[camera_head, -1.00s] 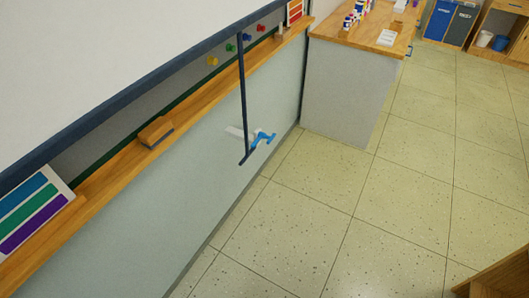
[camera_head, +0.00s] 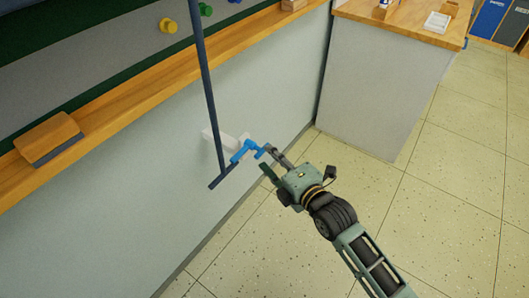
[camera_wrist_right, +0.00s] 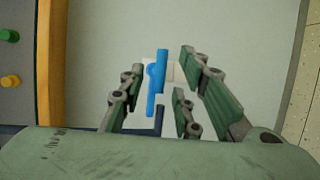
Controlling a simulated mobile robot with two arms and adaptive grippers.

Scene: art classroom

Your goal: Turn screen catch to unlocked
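The blue catch (camera_head: 246,149) sits on a white bracket (camera_head: 221,138) on the pale wall panel below the wooden ledge. It also shows in the right wrist view (camera_wrist_right: 157,80), long and upright in the picture, between the spread fingers. A dark blue rod (camera_head: 206,90) with a short crossbar at its foot hangs beside it. My right gripper (camera_head: 267,160) is open, its fingertips close to the catch's right end. Whether they touch it I cannot tell. My left gripper is not in view.
The wooden ledge (camera_head: 120,98) runs along the wall and carries an eraser (camera_head: 48,138). Coloured pins (camera_head: 168,26) are on the board above. A cabinet with a wooden top (camera_head: 400,32) stands beyond the catch. The tiled floor (camera_head: 450,190) is clear at right.

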